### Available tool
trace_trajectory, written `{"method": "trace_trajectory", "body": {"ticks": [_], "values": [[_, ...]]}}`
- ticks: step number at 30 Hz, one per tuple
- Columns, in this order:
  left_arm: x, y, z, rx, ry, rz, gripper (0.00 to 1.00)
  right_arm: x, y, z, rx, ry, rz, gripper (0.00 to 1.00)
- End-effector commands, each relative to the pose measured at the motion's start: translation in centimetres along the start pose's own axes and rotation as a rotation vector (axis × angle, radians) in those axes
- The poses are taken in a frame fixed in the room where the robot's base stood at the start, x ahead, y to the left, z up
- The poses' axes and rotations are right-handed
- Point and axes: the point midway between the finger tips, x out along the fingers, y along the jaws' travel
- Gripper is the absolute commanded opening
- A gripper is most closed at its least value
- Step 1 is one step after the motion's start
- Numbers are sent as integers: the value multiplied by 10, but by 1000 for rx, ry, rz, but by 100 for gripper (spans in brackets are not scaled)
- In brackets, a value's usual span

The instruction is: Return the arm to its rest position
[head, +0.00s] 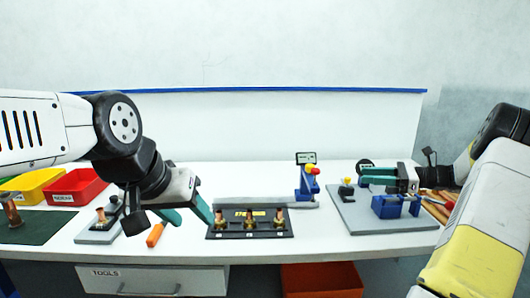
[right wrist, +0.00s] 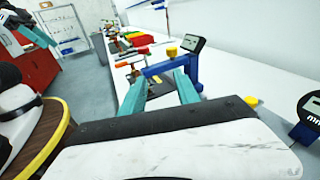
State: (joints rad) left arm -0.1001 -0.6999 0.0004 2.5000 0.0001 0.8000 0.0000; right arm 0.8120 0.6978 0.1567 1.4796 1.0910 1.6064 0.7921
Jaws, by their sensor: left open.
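My left gripper (head: 187,213) hangs over the bench in the head view, with its teal fingers apart and nothing seen between them. It is just left of a black fixture (head: 272,234) that holds three copper-coloured fittings (head: 250,221) in a row. My right gripper (head: 378,176) is above the grey plate (head: 350,215) at the right, pointing left. In the right wrist view its teal fingers (right wrist: 160,92) are spread with no object between them. My right forearm covers the bench's right end in the head view.
A blue vise-like fixture (head: 396,206) is on the grey plate. Red (head: 75,187) and yellow (head: 37,183) bins are at the left. An orange-handled tool (head: 156,234) lies near the left gripper.

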Motion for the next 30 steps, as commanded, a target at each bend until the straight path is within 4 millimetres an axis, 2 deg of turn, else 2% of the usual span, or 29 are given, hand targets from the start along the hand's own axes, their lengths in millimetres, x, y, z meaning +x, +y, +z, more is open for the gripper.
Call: {"method": "trace_trajectory", "body": {"ticks": [5, 11, 14, 18, 23, 27, 30], "values": [[0, 0, 0, 0, 0, 0, 51, 28, 21, 19, -86, 97, 67, 38], [0, 0, 0, 0, 0, 0, 51, 63, 60, 44, -246, 254, 177, 38], [0, 0, 0, 0, 0, 0, 51, 82, 93, 59, -377, 359, 258, 38], [0, 0, 0, 0, 0, 0, 51, 99, 150, 78, -632, 531, 397, 38], [0, 0, 0, 0, 0, 0, 51, 101, 213, 92, -960, 697, 549, 38], [0, 0, 0, 0, 0, 0, 51, 91, 259, 97, -1269, 816, 671, 38], [0, 0, 0, 0, 0, 0, 51, 81, 286, 98, -1493, 883, 749, 38]]}}
